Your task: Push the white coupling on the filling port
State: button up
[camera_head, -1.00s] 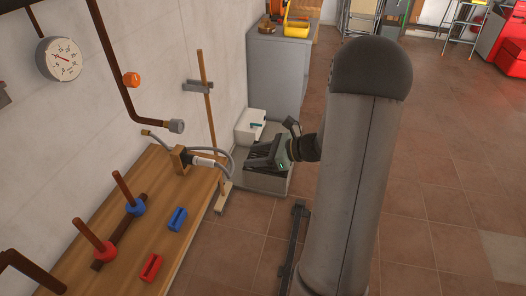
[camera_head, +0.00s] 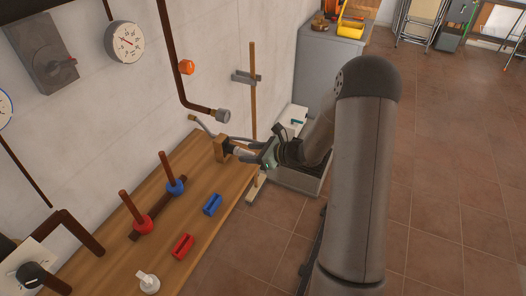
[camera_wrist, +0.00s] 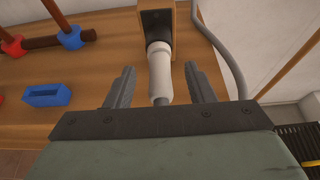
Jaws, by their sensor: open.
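The white coupling (camera_wrist: 160,72) is a white cylinder at the end of a grey hose. It lies in a wooden holder block (camera_head: 221,148) at the table's far end. My gripper (camera_head: 255,155) is at that end of the table. In the wrist view its two open fingers (camera_wrist: 160,80) stand on either side of the coupling, with a gap on each side. The probable filling port (camera_head: 222,115) is the grey end of the brown wall pipe, above and behind the holder. In the head view my gripper partly hides the coupling.
A blue block (camera_head: 212,205), a red block (camera_head: 183,246) and a pipe with red and blue valves (camera_head: 155,213) are on the wooden table (camera_head: 205,180). Open floor is to the right.

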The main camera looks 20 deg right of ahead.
jog(key=shift+w+a+f, duration=0.2)
jog(key=shift+w+a, duration=0.1)
jog(key=shift+a, duration=0.1)
grip_shut()
jog(key=shift+s+d, duration=0.1)
jog(key=shift+d, duration=0.05)
jog(key=shift+s+d, duration=1.7)
jog(key=shift+d, duration=0.15)
notch_tip(320, 180, up, 14)
jog(key=s+d+p, duration=0.1)
jog(key=p, duration=0.7)
jog(key=shift+s+d+f+p, duration=0.15)
jog(key=shift+d+f+p, duration=0.1)
jog(key=shift+p, duration=0.15)
